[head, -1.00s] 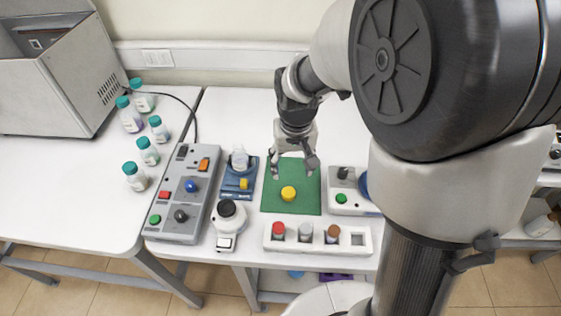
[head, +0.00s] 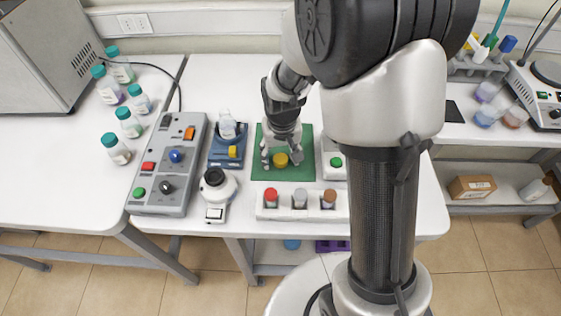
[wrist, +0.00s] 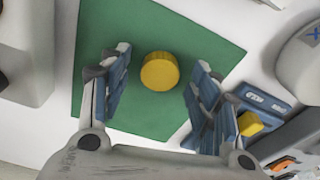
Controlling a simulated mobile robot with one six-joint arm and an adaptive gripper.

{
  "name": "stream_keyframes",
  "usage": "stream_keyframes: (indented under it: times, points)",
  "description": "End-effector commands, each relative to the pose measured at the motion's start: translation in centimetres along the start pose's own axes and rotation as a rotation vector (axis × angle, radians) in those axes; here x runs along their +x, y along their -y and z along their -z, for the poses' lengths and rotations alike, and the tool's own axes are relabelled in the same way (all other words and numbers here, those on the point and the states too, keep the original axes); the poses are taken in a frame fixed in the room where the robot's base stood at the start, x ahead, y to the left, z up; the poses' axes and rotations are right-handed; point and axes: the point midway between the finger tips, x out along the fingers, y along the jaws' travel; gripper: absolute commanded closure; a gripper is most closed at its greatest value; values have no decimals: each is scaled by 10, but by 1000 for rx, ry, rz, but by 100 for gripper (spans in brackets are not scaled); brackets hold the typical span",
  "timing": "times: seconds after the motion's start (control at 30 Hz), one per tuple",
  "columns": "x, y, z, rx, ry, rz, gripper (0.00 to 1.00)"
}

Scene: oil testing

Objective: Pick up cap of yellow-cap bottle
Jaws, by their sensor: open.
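The yellow cap (head: 281,160) lies by itself on the green mat (head: 268,141). The wrist view also shows the cap (wrist: 160,72) on the mat (wrist: 100,30). My gripper (head: 281,157) points down over the mat, with its fingers at either side of the cap in the picture. In the wrist view my gripper (wrist: 160,66) is open, and the cap shows between the two fingers with a gap on each side. I cannot tell how far the fingertips are above the mat. A pale bottle (head: 227,124), with no coloured cap visible, stands on a blue device (head: 221,151) left of the mat.
A white rack (head: 265,213) with red, grey and brown tops stands in front of the mat. A grey control box (head: 172,198) and a white round device (head: 217,188) are to the left. Another device (head: 334,170) is close on the right. Several teal-capped bottles (head: 117,149) stand farther left.

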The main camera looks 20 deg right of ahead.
Motion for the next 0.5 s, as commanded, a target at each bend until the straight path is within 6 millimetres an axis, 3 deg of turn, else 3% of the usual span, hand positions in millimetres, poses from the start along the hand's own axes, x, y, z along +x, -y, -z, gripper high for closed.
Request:
stream_keyframes:
  times: [0.2,0.5]
  points:
    - [0,0,1,0,-1,0,44]
    - [0,0,0,0,-1,0,64]
